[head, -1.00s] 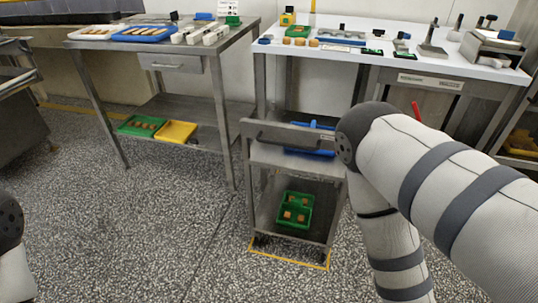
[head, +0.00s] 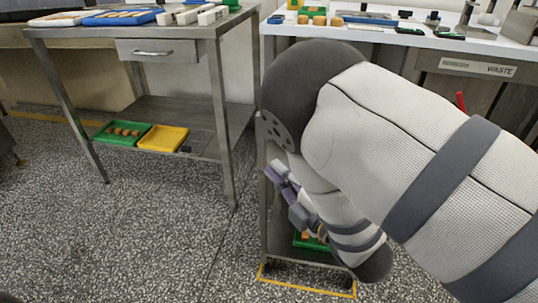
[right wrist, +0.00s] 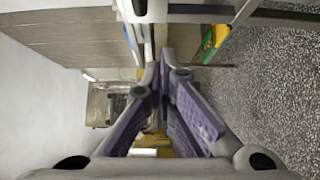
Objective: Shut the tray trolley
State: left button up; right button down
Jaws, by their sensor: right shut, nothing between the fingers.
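The tray trolley is a narrow steel cart below the white-topped bench, mostly hidden behind my right arm. Its left post (head: 264,205) and part of its lower shelf show, with a green tray (head: 310,244) on it. Its upper part and handle are hidden. My right gripper (head: 272,172) has purple fingers and is shut and empty, in front of the trolley's left side; I cannot tell whether it touches. In the right wrist view its fingers (right wrist: 164,75) come together with nothing between them. My left gripper is out of view.
A yellow outline (head: 305,289) marks the floor around the trolley's foot. A steel table (head: 225,27) with a drawer stands at left; green (head: 121,133) and yellow (head: 163,138) trays lie on its lower shelf. The white bench (head: 365,27) stands behind. Speckled floor at front left is clear.

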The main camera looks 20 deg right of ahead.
jog(key=w+d, duration=0.1)
jog(key=w, duration=0.7)
jog(key=shift+w+r+b, duration=0.15)
jog(key=shift+w+b, duration=0.05)
jog(key=shift+b, duration=0.1)
